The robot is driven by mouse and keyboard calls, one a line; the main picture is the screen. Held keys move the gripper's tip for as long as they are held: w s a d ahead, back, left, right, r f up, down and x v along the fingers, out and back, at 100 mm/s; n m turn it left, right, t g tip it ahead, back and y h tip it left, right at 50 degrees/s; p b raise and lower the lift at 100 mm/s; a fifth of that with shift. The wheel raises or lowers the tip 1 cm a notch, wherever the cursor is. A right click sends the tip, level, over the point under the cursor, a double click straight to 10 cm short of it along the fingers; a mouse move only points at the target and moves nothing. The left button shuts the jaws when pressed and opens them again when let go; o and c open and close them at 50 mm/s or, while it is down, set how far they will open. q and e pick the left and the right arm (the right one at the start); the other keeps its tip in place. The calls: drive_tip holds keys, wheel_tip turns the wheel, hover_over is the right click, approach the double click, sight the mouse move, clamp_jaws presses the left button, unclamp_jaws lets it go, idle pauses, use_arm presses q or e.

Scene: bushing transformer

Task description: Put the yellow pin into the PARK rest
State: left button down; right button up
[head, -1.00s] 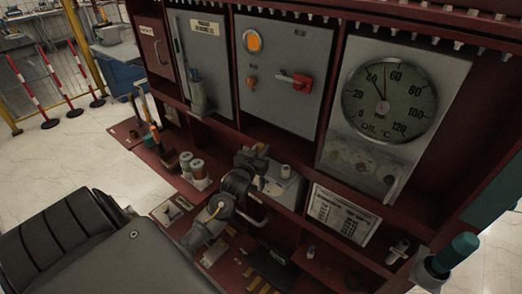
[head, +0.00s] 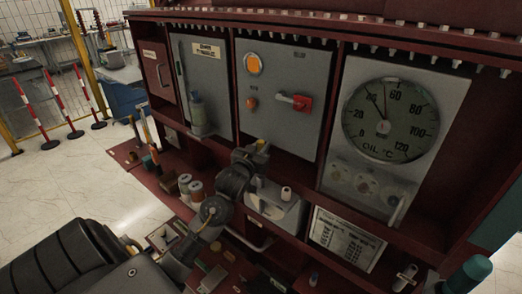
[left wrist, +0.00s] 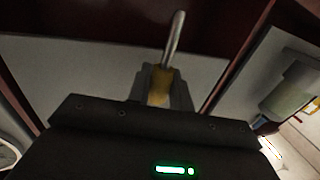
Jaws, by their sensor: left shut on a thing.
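My left gripper (head: 258,152) is raised in front of the grey cabinet panels, above the shelf. It is shut on the yellow pin (head: 262,144). In the left wrist view the pin's yellow part (left wrist: 160,86) sits between the jaws, and its bare metal shaft (left wrist: 174,40) sticks out beyond them, slightly tilted. No PARK label can be read, so I cannot tell which part is the PARK rest. My right gripper is not in view.
A grey box (head: 280,212) with a white knob stands below the gripper. The oil gauge (head: 390,120) and a red switch handle (head: 299,102) are on the panels. A white label plate (head: 345,238) is at lower right. Cans (head: 190,188) and tools stand on the left.

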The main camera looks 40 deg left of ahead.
use_arm(q)
wheel_tip(320, 180, up, 2)
drive_tip(key=p, duration=0.3)
drive_tip(key=shift+p, duration=0.35)
drive_tip(key=d+h+p, duration=0.1)
drive_tip(key=p, duration=0.1)
drive_tip(key=d+r+m+p, duration=0.1)
drive_tip(key=p, duration=0.1)
drive_tip(key=shift+w+h, duration=0.2)
drive_tip(key=shift+h, duration=0.2)
drive_tip(key=d+m+h+p, duration=0.1)
drive_tip(key=d+h+p, duration=0.1)
drive_tip(key=d, duration=0.1)
drive_tip(key=d+m+h+p, duration=0.1)
drive_tip(key=shift+w+d+f+m+t+h, duration=0.15)
drive_tip(key=shift+d+f+m+t+h, duration=0.15)
drive_tip(key=shift+h, duration=0.1)
drive_tip(key=d+m+h, duration=0.1)
drive_tip(key=d+f+h, duration=0.1)
drive_tip(key=d+h, duration=0.1)
drive_tip(key=shift+d+f+m, duration=0.2)
drive_tip(key=shift+d+m, duration=0.05)
drive_tip(key=shift+m, duration=0.15)
drive_tip(key=shift+s+d+r+m+h, duration=0.2)
drive_tip(key=shift+d+m+h, duration=0.1)
drive_tip(key=shift+d+h, duration=0.15)
